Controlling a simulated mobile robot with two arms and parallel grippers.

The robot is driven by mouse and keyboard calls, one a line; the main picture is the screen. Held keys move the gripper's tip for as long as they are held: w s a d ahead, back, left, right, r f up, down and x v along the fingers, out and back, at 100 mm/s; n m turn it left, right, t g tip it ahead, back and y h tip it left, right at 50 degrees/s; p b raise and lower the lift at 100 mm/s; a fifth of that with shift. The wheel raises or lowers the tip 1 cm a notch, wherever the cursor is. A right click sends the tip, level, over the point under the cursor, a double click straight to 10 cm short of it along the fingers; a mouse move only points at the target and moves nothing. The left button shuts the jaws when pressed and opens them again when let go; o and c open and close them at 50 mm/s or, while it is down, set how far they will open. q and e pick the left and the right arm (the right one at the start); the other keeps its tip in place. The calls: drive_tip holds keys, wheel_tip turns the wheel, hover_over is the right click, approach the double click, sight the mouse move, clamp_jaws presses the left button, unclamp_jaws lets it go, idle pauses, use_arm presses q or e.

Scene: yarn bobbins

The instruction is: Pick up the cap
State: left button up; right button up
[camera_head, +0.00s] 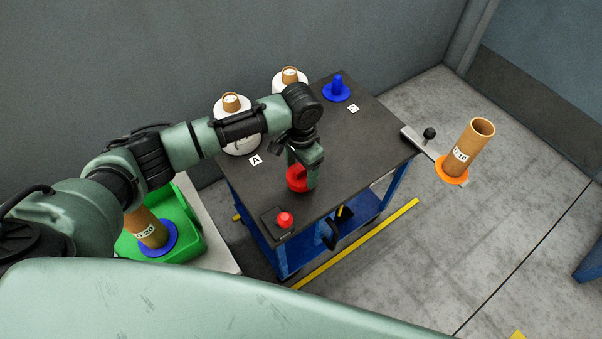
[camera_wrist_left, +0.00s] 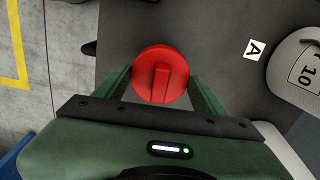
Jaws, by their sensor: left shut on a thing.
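The red cap (camera_head: 296,180) is round with a raised grip bar. It is at my left gripper (camera_head: 305,168), over the dark top of the blue cart, and the gripper partly hides it in the head view. In the left wrist view the red cap (camera_wrist_left: 160,75) sits between the two green fingers, and my left gripper (camera_wrist_left: 160,88) is shut on it. I cannot tell whether the cap touches the cart top. A blue cap (camera_head: 337,91) stands at the cart's far end, near label C. My right gripper is not in view.
Two white yarn bobbins (camera_head: 237,139) stand along the cart's back edge. A red button (camera_head: 285,219) on a black box sits at the front corner. A cardboard tube with an orange base (camera_head: 452,170) is off the right side. A green bin (camera_head: 192,200) is at left.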

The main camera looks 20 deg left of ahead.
sight(301, 169)
use_arm(q)
wheel_tip(301, 169, up, 17)
drive_tip(key=p, duration=0.1)
idle(0.3)
